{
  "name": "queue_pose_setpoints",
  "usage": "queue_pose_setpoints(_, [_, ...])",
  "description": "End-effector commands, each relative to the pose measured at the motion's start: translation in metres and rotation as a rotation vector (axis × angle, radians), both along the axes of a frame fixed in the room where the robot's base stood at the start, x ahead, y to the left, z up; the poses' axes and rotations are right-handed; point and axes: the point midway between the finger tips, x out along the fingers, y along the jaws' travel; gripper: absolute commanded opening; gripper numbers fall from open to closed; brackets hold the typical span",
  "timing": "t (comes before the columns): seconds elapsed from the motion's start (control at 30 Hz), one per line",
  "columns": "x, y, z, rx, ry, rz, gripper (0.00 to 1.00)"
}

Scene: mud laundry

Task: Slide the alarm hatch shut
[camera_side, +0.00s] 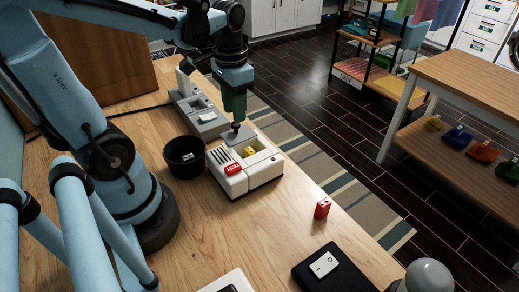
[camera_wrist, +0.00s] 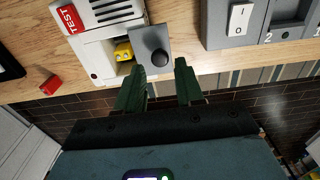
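The alarm is a white box (camera_side: 235,184) with a red TEST button (camera_side: 233,169); it also shows at the upper left of the wrist view (camera_wrist: 97,45). Its grey hatch (camera_wrist: 148,45) carries a black knob (camera_wrist: 160,57). The hatch is partly open, and a yellow object (camera_wrist: 123,51) shows in the uncovered bay beside it. My gripper (camera_wrist: 163,80) has its two green fingers apart with nothing between them. The knob lies just beyond the fingertips in the wrist view. In the side view my gripper (camera_side: 236,116) points down over the knob; contact cannot be told.
A black cup (camera_side: 184,158) stands close left of the alarm. A grey switch unit (camera_side: 203,117) sits behind it. A small red block (camera_side: 322,208) and a black switch plate (camera_side: 323,265) lie nearer the front. The table's edge is close to the alarm's right.

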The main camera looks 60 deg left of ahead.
Motion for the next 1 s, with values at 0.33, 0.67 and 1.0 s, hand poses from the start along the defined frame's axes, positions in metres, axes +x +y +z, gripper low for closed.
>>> queue_pose_setpoints(0.33, [0.0, 0.0, -0.034, 0.0, -0.001, 0.0, 0.37])
queue_pose_setpoints(0.67, [0.0, 0.0, -0.001, 0.002, -0.002, 0.001, 0.37])
queue_pose_setpoints(1.0, [0.001, -0.04, -0.003, 0.001, -0.002, -0.004, 0.37])
